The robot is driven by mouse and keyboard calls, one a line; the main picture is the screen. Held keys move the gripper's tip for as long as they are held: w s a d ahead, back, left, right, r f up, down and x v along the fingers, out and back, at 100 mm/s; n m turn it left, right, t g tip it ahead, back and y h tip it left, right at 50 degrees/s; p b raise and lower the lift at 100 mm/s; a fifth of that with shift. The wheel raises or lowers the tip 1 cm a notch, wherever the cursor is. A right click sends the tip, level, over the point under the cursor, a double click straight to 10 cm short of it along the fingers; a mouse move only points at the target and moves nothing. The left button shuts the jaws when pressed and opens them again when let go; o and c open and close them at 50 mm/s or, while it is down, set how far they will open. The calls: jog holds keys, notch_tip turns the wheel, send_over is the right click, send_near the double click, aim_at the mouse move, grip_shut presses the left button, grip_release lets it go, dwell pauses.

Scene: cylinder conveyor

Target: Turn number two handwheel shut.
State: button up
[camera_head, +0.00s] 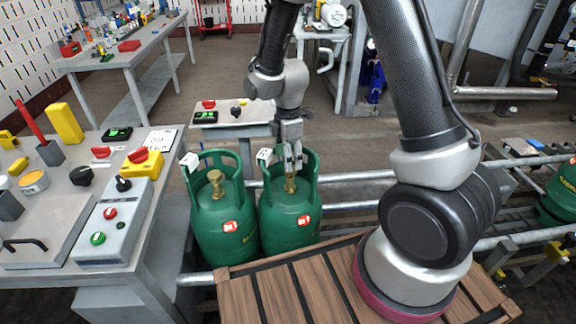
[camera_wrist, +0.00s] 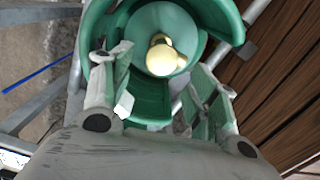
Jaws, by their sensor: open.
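Two green gas cylinders stand side by side, the left cylinder (camera_head: 225,238) and the right cylinder (camera_head: 290,225). Each has a collar, a red-and-white label and a brass valve top. White tags hang on the collars, the left tag (camera_head: 190,161) and the right tag (camera_head: 264,157); I cannot read their numbers. My gripper (camera_head: 292,165) points down over the right cylinder, just above its brass valve (camera_head: 290,185). In the wrist view the valve (camera_wrist: 162,58) shows between the spread fingers of my gripper (camera_wrist: 158,75), with nothing gripped. Whether a finger touches the collar is unclear.
A wooden slatted deck (camera_head: 240,300) lies in front, beside conveyor rails (camera_head: 350,177). A workbench (camera_head: 150,225) with a button box (camera_head: 110,225) stands left. Another green cylinder (camera_head: 562,190) is at the right edge. The collar walls leave little room around the valve.

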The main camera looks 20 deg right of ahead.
jog(key=shift+f, duration=1.75)
jog(key=c, duration=1)
jog(key=m, duration=0.4)
jog(key=shift+w+d+m, duration=0.1)
jog(key=shift+m, duration=0.3)
jog(key=m, duration=0.4)
jog(key=shift+w+m, duration=0.1)
jog(key=shift+m, duration=0.2)
jog(key=m, duration=0.4)
jog(key=shift+d, duration=0.1)
jog(key=shift+d+m, duration=0.1)
jog(key=shift+m, duration=2)
